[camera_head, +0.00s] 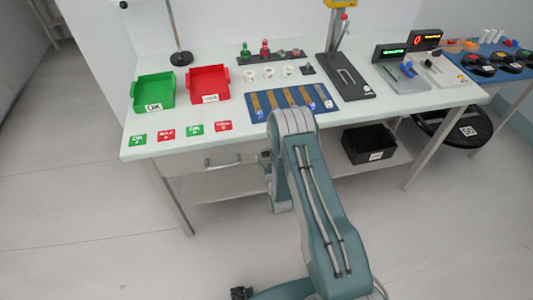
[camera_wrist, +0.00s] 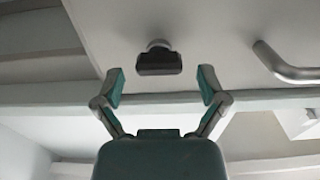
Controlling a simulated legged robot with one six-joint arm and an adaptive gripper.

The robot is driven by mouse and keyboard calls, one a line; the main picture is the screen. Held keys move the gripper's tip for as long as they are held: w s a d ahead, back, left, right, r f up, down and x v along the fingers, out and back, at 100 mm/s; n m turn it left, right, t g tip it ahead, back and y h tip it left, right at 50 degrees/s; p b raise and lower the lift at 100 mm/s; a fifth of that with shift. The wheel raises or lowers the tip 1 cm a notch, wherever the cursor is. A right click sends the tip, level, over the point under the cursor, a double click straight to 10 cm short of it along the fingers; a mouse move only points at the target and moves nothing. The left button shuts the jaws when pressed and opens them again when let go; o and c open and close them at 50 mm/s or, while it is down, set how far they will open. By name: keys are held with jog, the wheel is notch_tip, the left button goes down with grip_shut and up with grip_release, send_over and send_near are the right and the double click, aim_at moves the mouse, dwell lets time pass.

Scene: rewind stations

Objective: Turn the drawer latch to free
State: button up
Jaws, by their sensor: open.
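The drawer latch (camera_wrist: 159,60) shows in the wrist view as a dark, wide knob on a pale round base, mounted on the light drawer front (camera_wrist: 205,30). Its bar lies level across the picture. My gripper (camera_wrist: 161,76) is open, with one teal-padded finger on each side below the latch. The latch appears centred between the fingertips and just beyond them, with gaps on both sides. I see no contact. The drawer handle (camera_wrist: 285,63) is a metal bar right of the latch. In the head view, my arm hides most of my gripper and the latch area; the handle (camera_head: 222,162) shows there.
The white workbench (camera_head: 140,118) carries a green bin (camera_head: 153,91), a red bin (camera_head: 208,83) and a blue slotted tray (camera_head: 291,99). A black crate (camera_head: 369,144) sits on the lower shelf. A black stool (camera_head: 455,130) stands at the right. Floor left of the bench is clear.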

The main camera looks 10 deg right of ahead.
jog(key=shift+w, duration=0.85)
jog(key=c, duration=1.2)
jog(key=shift+o, duration=0.2)
